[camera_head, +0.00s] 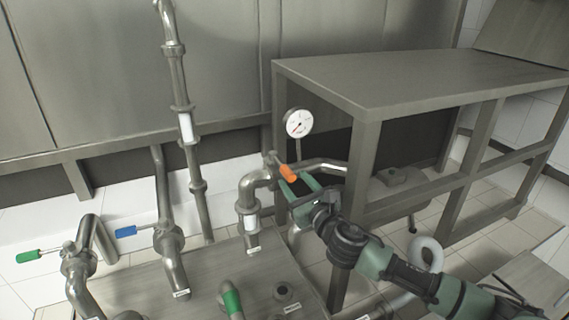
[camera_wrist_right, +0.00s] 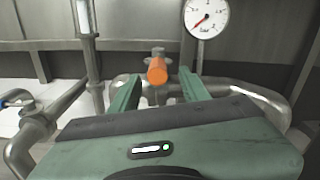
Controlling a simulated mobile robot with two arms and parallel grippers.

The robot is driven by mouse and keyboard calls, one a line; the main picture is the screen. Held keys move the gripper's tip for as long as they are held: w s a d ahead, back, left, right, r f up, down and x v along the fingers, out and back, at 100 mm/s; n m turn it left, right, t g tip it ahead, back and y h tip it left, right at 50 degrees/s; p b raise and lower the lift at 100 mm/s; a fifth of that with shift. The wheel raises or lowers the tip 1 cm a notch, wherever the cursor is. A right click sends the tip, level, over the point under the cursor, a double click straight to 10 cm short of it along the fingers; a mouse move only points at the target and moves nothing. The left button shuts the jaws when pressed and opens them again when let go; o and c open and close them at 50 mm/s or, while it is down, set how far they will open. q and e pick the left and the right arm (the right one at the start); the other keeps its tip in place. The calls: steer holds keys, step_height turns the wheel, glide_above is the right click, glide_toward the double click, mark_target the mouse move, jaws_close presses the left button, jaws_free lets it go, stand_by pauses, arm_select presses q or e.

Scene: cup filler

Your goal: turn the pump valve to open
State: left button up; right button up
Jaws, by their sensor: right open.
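A valve with an orange handle (camera_head: 287,173) sits on a bent metal pipe (camera_head: 248,192) below a round pressure gauge (camera_head: 298,123). I cannot tell from any label whether it is the pump valve. My right gripper (camera_head: 297,184) is open, with its green fingers close to the orange handle. In the right wrist view the orange handle (camera_wrist_right: 157,71) points toward the camera and appears between the two spread fingertips (camera_wrist_right: 160,80). I cannot tell whether they touch it. My left gripper is not in view.
A valve with a blue handle (camera_head: 126,231) and one with a green handle (camera_head: 28,256) stand to the left. A tall pipe (camera_head: 183,110) rises behind. A grey metal table frame (camera_head: 360,180) stands close to my right arm.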

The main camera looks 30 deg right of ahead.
mark_target(284, 167)
steer(key=w, duration=0.1)
steer(key=w+r+p, duration=0.1)
steer(key=w, duration=0.1)
steer(key=shift+w+a, duration=0.1)
steer(key=shift+a, duration=0.05)
steer(key=w, duration=0.2)
steer(key=shift+w+d+f+p, duration=0.2)
steer(key=shift+w+f+p, duration=0.15)
steer(key=shift+w, duration=0.5)
steer(key=c, duration=1)
jaws_close()
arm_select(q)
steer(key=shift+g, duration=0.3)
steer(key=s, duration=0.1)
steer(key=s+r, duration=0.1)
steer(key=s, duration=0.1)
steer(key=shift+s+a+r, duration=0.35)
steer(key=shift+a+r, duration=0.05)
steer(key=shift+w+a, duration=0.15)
